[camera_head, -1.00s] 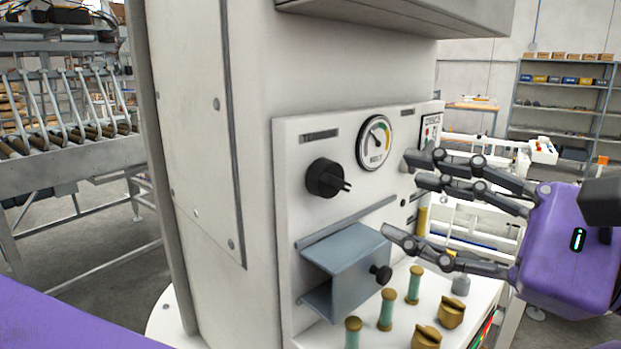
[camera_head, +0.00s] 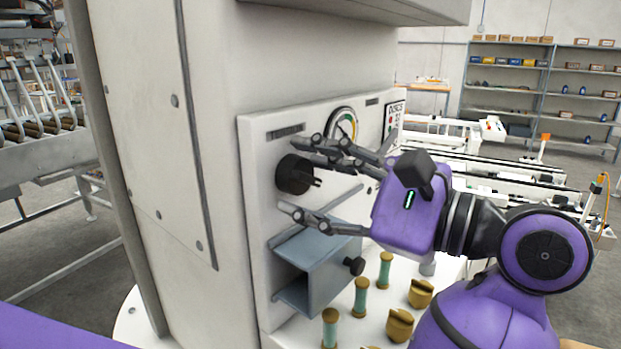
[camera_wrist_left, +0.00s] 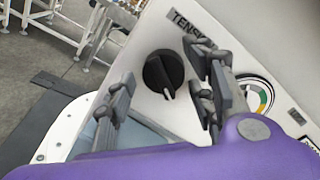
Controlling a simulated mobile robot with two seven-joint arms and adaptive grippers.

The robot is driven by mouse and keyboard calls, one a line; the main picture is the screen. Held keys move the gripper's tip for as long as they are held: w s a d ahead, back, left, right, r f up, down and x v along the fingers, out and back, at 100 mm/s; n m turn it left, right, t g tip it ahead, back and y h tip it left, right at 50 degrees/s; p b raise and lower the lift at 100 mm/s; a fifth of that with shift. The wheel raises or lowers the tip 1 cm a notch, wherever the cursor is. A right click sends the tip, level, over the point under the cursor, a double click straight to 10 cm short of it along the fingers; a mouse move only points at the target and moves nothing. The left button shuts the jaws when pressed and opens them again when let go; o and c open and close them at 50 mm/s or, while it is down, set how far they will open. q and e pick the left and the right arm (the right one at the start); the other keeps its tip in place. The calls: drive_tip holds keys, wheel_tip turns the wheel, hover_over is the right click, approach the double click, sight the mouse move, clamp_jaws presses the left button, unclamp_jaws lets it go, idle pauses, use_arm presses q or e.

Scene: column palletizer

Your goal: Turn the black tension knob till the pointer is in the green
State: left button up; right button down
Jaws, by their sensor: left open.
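The black tension knob (camera_head: 292,175) is on the white panel, with its pointed bar facing right. My left gripper (camera_head: 304,180) is open, its upper fingers above the knob and its lower finger below it. In the left wrist view, the knob (camera_wrist_left: 161,71) lies between the spread fingers (camera_wrist_left: 160,98), with visible gaps on both sides. The round gauge (camera_head: 343,119) is up and right of the knob, its lower part covered by my fingers. In the wrist view, the gauge (camera_wrist_left: 266,90) shows green and orange bands; its pointer reading cannot be told. My right gripper is out of view.
A grey-blue bracket (camera_head: 325,262) with a small black knob (camera_head: 354,266) juts out just below my lower finger. Several green spools (camera_head: 361,297) and brass pieces (camera_head: 399,325) stand on the ledge below. Shelves (camera_head: 545,85) are far behind.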

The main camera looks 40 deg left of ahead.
use_arm(q)
drive_tip(key=c, duration=1.1)
drive_tip(key=shift+f, duration=0.1)
drive_tip(key=shift+f+m, duration=0.1)
drive_tip(key=shift+m, duration=0.4)
drive_tip(key=shift+s+m, duration=0.1)
drive_tip(key=shift+m, duration=2.3)
drive_tip(key=shift+a, duration=0.1)
